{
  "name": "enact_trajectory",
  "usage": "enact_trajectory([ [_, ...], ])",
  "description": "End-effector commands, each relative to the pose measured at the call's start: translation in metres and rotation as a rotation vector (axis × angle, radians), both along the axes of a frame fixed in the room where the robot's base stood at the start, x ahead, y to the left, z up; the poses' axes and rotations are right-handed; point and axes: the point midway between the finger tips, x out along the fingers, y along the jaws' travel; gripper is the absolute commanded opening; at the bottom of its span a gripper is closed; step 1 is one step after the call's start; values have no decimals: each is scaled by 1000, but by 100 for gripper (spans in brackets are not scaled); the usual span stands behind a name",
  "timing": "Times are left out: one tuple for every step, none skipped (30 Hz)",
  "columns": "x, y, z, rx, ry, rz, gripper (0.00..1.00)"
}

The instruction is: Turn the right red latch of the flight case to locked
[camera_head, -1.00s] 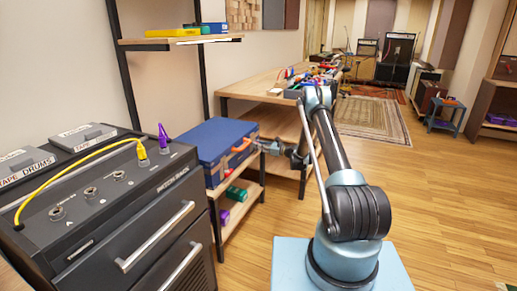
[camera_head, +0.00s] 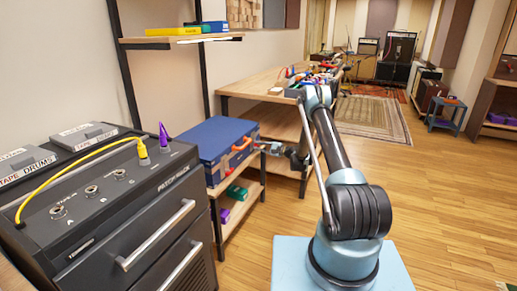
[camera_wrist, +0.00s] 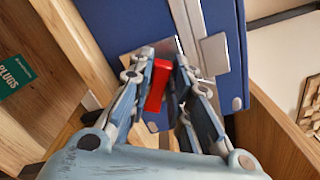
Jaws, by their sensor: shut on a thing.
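The blue flight case (camera_head: 221,136) sits on the top of a low wooden shelf, with an orange-red handle (camera_head: 240,146) on its front. My gripper (camera_head: 265,147) is at the right end of its front. In the wrist view the case (camera_wrist: 225,75) has metal trim, and a red latch (camera_wrist: 157,85) stands between the fingers of my gripper (camera_wrist: 163,62). The gripper is shut on this latch, which looks slightly tilted in that view. The fingers hide part of the latch and its base.
A black patch rack (camera_head: 130,215) with silver handles stands at the left, close to the case. A green box (camera_head: 237,193) lies on the shelf below. A wooden workbench (camera_head: 255,88) is behind. Open floor lies at the right.

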Motion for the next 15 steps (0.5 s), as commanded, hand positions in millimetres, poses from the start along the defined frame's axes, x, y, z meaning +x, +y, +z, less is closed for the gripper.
enact_trajectory([
  [0, -1, -1, -16, -41, -2, 0],
  [0, -1, -2, -26, -67, -2, 0],
  [-1, -1, -2, -39, -103, -2, 0],
  [-1, -1, -3, -48, -129, -2, 0],
  [-1, -1, -3, -59, -155, -1, 0],
  [-1, -1, -4, -71, -189, -1, 0],
  [-2, -1, -4, -80, -215, -1, 0],
  [-2, -1, -4, -89, -239, -1, 0],
  [-2, -1, -5, -101, -271, -1, 0],
  [-2, -1, -5, -109, -293, -1, 0],
  [-2, -1, -6, -117, -316, -1, 0],
  [-2, -1, -6, -128, -344, -1, 0],
  [-2, -1, -7, -135, -363, -1, 0],
  [-2, -1, -7, -142, -383, -1, 0],
  [-3, -1, -7, -150, -407, 0, 0],
])
